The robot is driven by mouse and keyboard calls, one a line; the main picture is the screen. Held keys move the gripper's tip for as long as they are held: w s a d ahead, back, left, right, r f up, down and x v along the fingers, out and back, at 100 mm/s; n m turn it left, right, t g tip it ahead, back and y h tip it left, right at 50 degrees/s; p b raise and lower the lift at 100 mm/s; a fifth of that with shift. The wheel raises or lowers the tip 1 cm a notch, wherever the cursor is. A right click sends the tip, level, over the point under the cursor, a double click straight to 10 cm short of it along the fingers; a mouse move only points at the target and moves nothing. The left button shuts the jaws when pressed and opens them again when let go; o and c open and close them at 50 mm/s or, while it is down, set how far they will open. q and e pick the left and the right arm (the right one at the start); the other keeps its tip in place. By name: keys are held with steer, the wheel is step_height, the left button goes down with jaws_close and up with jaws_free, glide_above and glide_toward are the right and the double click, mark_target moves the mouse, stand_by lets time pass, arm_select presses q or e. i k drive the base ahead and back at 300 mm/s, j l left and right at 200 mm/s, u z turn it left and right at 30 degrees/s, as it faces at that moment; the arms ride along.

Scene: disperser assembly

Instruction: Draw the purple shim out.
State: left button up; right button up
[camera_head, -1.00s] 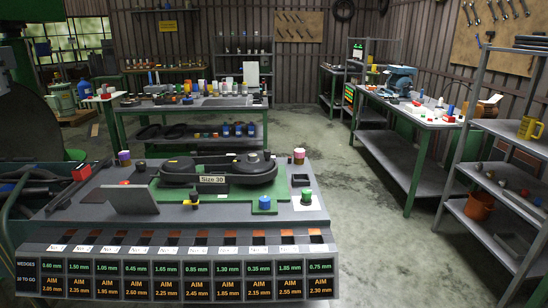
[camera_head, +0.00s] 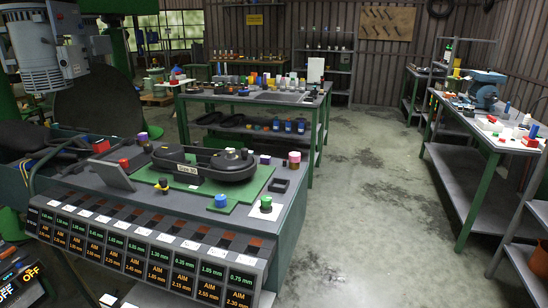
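No separate piece is clearly readable as the purple shim. A row of slots (camera_head: 150,218) runs along the front edge above the wedge panel (camera_head: 140,250). Neither of my grippers is in view.
A large machine (camera_head: 50,50) is at left. A loaded table (camera_head: 300,98) stands behind. The floor (camera_head: 370,200) at right is clear.

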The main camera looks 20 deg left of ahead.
mark_target(265, 160)
steer(key=i+l+u, duration=0.3)
steer(key=i+l, duration=0.2)
steer(key=l, duration=0.25)
steer(key=i+l+u, duration=0.1)
steer(key=l, duration=0.35)
steer(key=i, duration=0.1)
